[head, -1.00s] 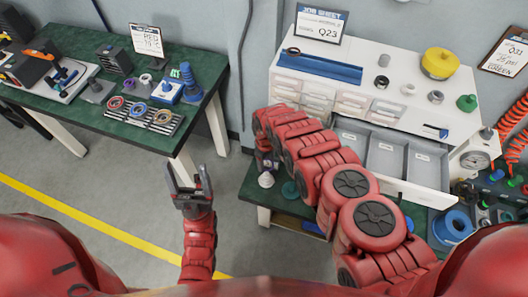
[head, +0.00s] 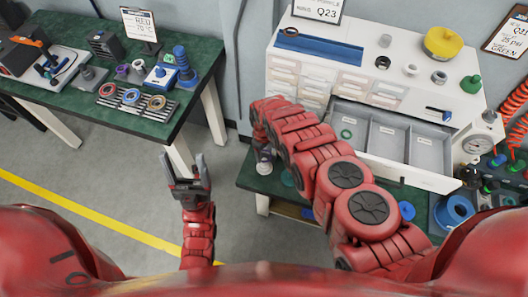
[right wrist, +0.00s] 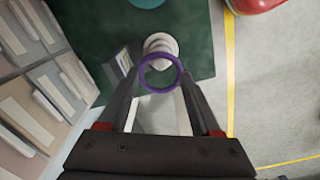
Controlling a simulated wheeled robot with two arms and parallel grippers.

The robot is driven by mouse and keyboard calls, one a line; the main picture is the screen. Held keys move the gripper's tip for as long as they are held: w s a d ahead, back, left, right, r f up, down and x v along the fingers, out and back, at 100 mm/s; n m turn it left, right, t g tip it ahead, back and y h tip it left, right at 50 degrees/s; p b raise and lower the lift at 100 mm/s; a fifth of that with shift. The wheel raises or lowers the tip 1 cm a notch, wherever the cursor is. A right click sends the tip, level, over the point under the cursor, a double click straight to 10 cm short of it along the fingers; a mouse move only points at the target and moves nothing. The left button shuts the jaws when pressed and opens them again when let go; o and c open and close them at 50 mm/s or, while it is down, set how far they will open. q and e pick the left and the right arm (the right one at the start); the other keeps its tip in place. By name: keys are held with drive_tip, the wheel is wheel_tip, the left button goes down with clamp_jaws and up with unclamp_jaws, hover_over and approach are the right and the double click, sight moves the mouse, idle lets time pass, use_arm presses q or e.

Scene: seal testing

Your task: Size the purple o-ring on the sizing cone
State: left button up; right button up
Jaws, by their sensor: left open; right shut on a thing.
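The purple o-ring (right wrist: 161,91) is held between the fingertips of my right gripper (right wrist: 160,76), its hole facing the camera. The pale sizing cone (right wrist: 160,44) stands on the green bench top just beyond the ring and overlaps its far edge in the right wrist view. I cannot tell whether they touch. In the head view the cone (head: 264,168) shows just under my right gripper, which is mostly hidden by its arm; the ring cannot be made out there. My left gripper (head: 187,172) is open and empty above the floor between the two benches.
A white cabinet (head: 410,45) with an open drawer (head: 384,143) stands behind my right arm; a green ring (head: 346,133) lies in the drawer. The left green table (head: 60,93) holds a rack (head: 135,104) of several rings. A blue coil (head: 452,212) lies at right.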

sight(264, 159)
drive_tip(key=shift+f, duration=0.15)
drive_tip(key=shift+f+b, duration=3.2)
drive_tip(key=shift+f, duration=0.2)
drive_tip(key=o, duration=1.4)
drive_tip(key=shift+r, duration=0.15)
wheel_tip(264, 159, up, 9)
drive_tip(key=p, duration=0.8)
